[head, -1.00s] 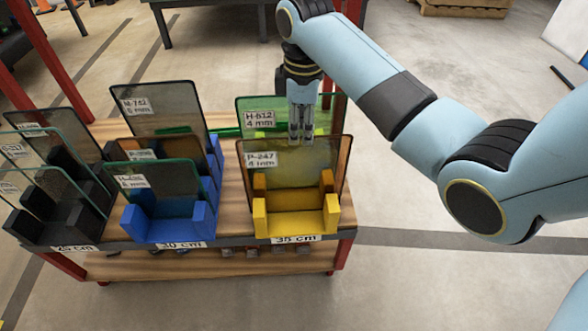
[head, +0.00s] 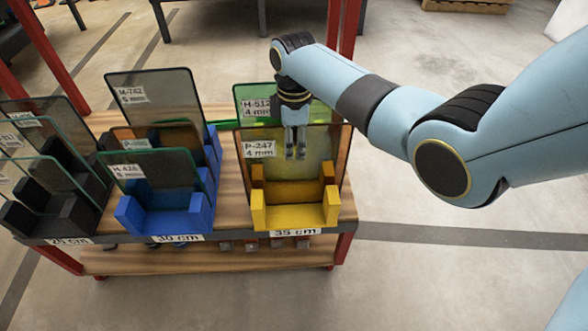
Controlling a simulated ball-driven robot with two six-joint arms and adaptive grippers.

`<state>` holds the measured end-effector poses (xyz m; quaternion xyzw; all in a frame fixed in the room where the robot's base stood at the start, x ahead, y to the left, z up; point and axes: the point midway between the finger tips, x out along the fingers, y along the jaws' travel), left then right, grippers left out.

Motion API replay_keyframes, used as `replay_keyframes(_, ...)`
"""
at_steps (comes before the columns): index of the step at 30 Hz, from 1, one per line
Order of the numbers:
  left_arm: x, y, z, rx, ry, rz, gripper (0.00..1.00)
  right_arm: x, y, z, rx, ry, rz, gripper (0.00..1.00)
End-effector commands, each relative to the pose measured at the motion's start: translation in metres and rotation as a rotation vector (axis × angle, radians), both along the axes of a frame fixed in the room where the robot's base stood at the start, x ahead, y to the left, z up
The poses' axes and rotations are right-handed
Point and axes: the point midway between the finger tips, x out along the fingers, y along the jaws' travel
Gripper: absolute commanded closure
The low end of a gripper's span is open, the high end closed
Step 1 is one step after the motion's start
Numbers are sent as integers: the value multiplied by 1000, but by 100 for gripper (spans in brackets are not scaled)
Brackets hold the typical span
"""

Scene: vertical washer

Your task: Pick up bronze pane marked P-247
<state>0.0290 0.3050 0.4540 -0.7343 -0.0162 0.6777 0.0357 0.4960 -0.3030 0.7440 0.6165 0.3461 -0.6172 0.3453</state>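The bronze pane marked P-247 4 mm (head: 322,152) stands upright in the yellow holder (head: 295,216) at the right end of the rack. Its label is at its upper left. My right gripper (head: 295,156) points down at the pane's top edge, and its fingertips overlap the upper middle of the glass. I cannot tell whether the fingers are in front of the pane, behind it or on both sides of it. The fingers look close together, and whether they grip is unclear. My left gripper is out of view.
A green pane marked H-512 (head: 246,91) stands close behind. Blue holders (head: 160,226) with panes M-742 (head: 160,100) and H-426 (head: 165,170) stand to the left, with black holders (head: 50,215) farther left. A red post (head: 345,50) rises behind. Floor to the right is clear.

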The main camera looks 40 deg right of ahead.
Motion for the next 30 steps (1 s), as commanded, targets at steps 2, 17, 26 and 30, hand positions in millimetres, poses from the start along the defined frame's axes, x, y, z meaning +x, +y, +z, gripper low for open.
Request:
replay_keyframes(2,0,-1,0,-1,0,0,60,0,0,-2,0,-1,0,69)
replay_keyframes(17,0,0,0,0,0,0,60,0,0,-1,-1,-1,-1,100)
replay_keyframes(26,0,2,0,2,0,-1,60,0,0,-1,-1,-1,-1,100)
replay_keyframes(30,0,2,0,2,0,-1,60,1,0,0,-1,-3,0,100)
